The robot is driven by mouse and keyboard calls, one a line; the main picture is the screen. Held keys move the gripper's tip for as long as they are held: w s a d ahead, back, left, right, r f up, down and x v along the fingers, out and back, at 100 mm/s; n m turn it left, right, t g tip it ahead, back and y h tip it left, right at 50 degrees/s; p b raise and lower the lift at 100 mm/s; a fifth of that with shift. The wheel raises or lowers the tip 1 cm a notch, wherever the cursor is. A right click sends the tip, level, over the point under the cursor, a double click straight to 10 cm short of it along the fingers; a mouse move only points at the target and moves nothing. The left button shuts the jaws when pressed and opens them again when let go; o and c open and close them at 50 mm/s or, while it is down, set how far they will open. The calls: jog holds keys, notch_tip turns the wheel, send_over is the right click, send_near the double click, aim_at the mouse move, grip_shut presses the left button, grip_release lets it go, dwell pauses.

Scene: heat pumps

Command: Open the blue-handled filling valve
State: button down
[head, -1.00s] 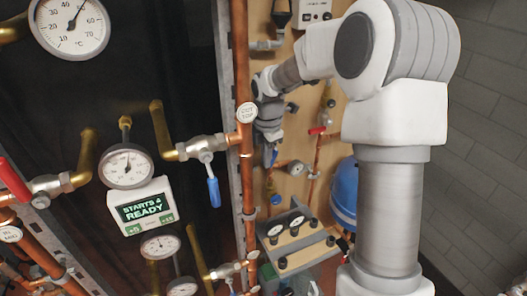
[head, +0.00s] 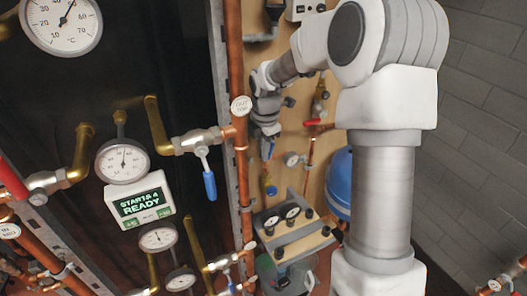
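Two blue handles stand out. A blue lever (head: 209,185) hangs down from a silver valve body on the horizontal pipe at centre left. A smaller brass fitting with a blue part (head: 269,187) is on the wooden panel, below my gripper. I cannot tell for certain which is the filling valve. My gripper (head: 268,148) points downward in front of the wooden panel, just right of the tall copper pipe. It is apart from the blue lever. Its fingers are small and blurred, so their opening and any contact behind them cannot be made out.
A copper pipe (head: 236,60) and grey frame stand between the blue lever and my gripper. A red-handled valve (head: 313,122), a blue tank (head: 339,185) and a gauge shelf (head: 297,240) are at right.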

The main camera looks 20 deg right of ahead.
dwell(0.9)
notch_tip(320, 180, up, 17)
jog(key=s+p, duration=0.2)
jog(key=shift+s+r, duration=0.15)
jog(key=shift+s, duration=0.1)
